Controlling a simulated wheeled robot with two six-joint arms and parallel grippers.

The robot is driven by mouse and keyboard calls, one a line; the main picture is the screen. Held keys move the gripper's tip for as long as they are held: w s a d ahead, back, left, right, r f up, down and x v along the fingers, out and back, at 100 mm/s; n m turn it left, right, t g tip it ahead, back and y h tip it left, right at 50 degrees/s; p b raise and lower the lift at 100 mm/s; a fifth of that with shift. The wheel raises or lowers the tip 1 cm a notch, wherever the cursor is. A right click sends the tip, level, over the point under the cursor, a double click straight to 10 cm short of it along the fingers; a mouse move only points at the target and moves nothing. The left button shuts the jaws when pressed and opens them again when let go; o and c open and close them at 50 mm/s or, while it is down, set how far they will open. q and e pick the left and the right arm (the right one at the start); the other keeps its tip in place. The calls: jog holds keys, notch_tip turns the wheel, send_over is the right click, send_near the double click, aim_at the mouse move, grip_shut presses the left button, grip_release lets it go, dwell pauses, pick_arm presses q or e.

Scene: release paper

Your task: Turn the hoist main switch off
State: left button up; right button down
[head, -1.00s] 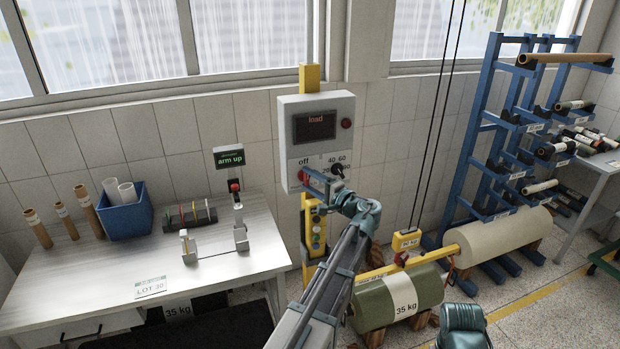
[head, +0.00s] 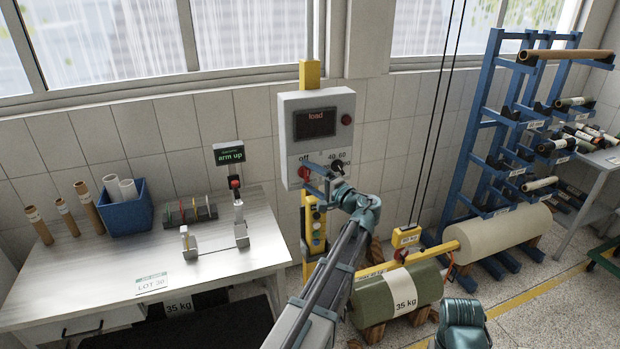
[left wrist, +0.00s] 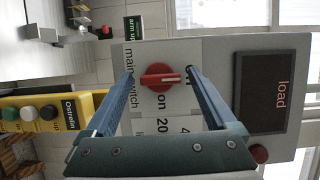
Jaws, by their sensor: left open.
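My right gripper is out of view.
A black selector knob (head: 337,169) is just right of the main switch. A yellow button pendant (head: 314,228) hangs below the box. A workbench (head: 215,258) stands left. A green roll (head: 372,302) on the hoist and a blue rack (head: 466,165) are right.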

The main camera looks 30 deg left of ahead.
pick_arm(q)
jog(key=v, duration=1.3)
jog(key=shift+d, duration=0.35)
jog(key=shift+s, duration=0.15)
jog(key=s+d+f+g+h+b, duration=0.1)
jog(key=s+d+f+h+b, duration=0.15)
jog(key=f, duration=0.55)
jog(key=s+d+f+g+h+b, duration=0.1)
jog(key=s+d+f+h+b, duration=0.2)
jog(key=f, duration=0.4)
jog(key=s+d+f+h+b, duration=0.2)
jog(key=s+f+b, duration=0.2)
jog(key=f, duration=0.4)
jog(key=s+d+f+g+h+b, duration=0.3)
jog(key=s+d+f+h+b, duration=0.4)
jog(key=s+d+f, duration=0.7)
jog(key=shift+d+f+g+h+b, duration=0.4)
jog(key=shift+d+f+h, duration=0.35)
jog(key=shift+d+f, duration=0.3)
jog(key=shift+r, duration=0.1)
